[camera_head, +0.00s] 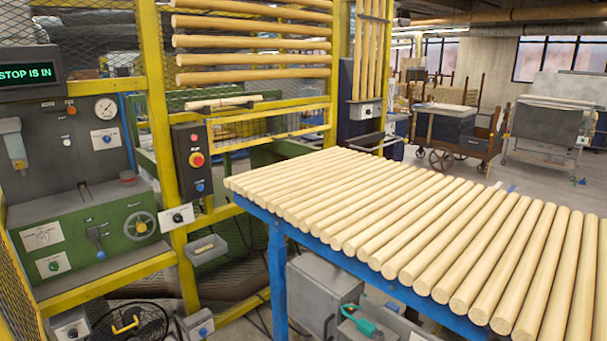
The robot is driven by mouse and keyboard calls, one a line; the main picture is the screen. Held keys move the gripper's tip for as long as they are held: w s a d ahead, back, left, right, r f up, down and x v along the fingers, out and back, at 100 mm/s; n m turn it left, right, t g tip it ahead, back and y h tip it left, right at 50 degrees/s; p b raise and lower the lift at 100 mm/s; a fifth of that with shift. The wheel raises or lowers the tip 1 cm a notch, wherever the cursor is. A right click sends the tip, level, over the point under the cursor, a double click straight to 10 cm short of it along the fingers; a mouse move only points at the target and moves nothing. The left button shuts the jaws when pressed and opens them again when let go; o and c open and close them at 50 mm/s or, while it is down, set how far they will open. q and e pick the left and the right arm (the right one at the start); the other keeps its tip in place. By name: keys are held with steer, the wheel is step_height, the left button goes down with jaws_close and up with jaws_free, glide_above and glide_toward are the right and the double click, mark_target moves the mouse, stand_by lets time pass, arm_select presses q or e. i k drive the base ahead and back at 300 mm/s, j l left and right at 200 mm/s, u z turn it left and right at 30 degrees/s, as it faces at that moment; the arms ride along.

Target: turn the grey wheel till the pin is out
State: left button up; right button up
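A dark display (28,74) at the upper left reads "STOP IS IN" in green letters. Neither of my grippers is in view, and nothing touches the wheel.
A blue-framed table (278,270) with a row of pale wooden rods (400,215) fills the right foreground. A yellow frame post (160,120) and a control box with a red button (196,160) stand right of the wheel.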

mark_target(142, 226)
steer(key=k+j+u, duration=0.35)
steer(key=k, duration=0.15)
steer(key=k+j+u, duration=0.65)
steer(key=k+j, duration=0.25)
steer(key=i+l+z, duration=0.15)
steer(key=l, duration=0.15)
steer(key=i+l+z, duration=0.45)
steer(key=i+l, duration=0.65)
steer(key=i+u, duration=0.3)
steer(key=i, duration=0.3)
steer(key=i+u, duration=0.3)
steer(key=i, duration=0.3)
steer(key=l, duration=0.05)
